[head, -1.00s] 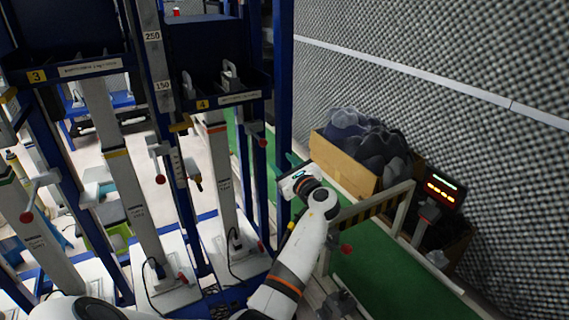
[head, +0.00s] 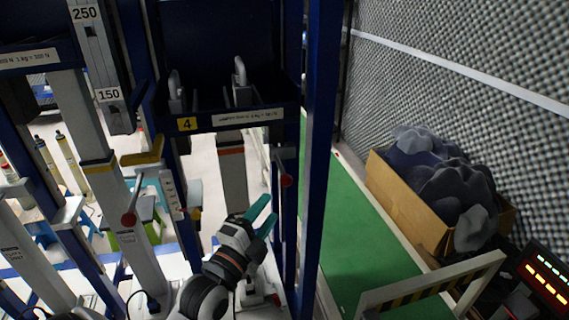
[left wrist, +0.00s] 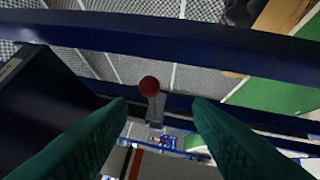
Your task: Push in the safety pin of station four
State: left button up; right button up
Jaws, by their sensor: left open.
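Station four has a dark blue shelf with a yellow "4" label (head: 187,124). A red ball knob (head: 286,181) on a short grey shaft is at the right side of this station; I take it as the safety pin. My left gripper (head: 264,214) has green fingers, open and empty, just below and left of the knob in the head view. In the left wrist view the red knob (left wrist: 149,86) shows between and beyond the open fingertips (left wrist: 161,110), apart from both. How far the pin is in cannot be told. My right gripper is not in view.
A blue upright post (head: 319,150) stands right of the knob. A similar red knob (head: 128,219) is on the neighbouring station at left. Right are a green strip (head: 345,225), a cardboard box (head: 405,205) of dark foam lumps and a lit display (head: 545,280).

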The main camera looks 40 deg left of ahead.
aim_at(283, 185)
pick_arm(q)
jog(key=w+r, duration=0.1)
jog(key=w+r+p, duration=0.1)
jog(key=w, duration=0.1)
jog(key=shift+a+r, duration=0.1)
jog(key=w, duration=0.4)
jog(key=w+p, duration=0.1)
jog(key=w, duration=0.1)
jog(key=shift+a+r, duration=0.3)
jog(key=shift+r, duration=0.1)
jog(key=shift+w+a, duration=0.1)
jog(key=shift+w, duration=0.7)
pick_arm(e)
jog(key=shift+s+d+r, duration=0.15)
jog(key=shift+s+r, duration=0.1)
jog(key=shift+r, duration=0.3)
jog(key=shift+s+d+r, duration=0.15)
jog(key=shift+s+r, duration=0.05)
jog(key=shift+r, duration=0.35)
pick_arm(q)
grip_shut()
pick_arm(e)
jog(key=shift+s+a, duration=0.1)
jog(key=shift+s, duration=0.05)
